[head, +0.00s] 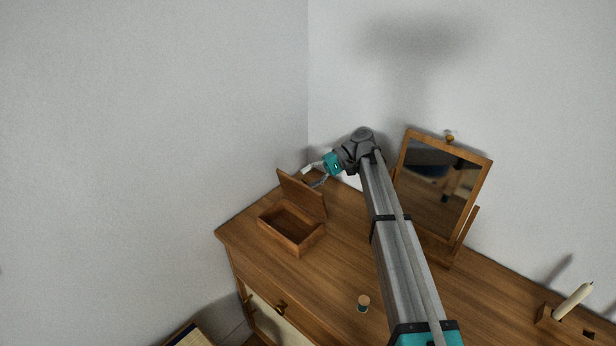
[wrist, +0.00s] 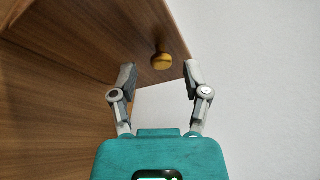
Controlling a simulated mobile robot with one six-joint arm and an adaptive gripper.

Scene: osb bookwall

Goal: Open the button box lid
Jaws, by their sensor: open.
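The button box (head: 291,235) is a small wooden box on the dresser top, near the wall corner. Its lid (head: 302,195) stands raised, tilted up at the box's back right edge, and the inside shows and looks empty. In the wrist view the lid (wrist: 110,35) fills the upper left, with a round yellow knob (wrist: 161,61) near its edge. My gripper (head: 313,177) is behind the raised lid, on its outer side. In the wrist view my gripper (wrist: 160,76) is open, its fingers on either side of the knob's line; I cannot tell whether a finger touches the lid.
A framed tilting mirror (head: 443,185) stands right of my arm. A small spool-like item (head: 363,303) is near the dresser's front edge. A candle (head: 573,301) lies tilted in a wooden holder at the far right. Walls close off the back and left. The dresser top (head: 335,265) is bare between box and spool.

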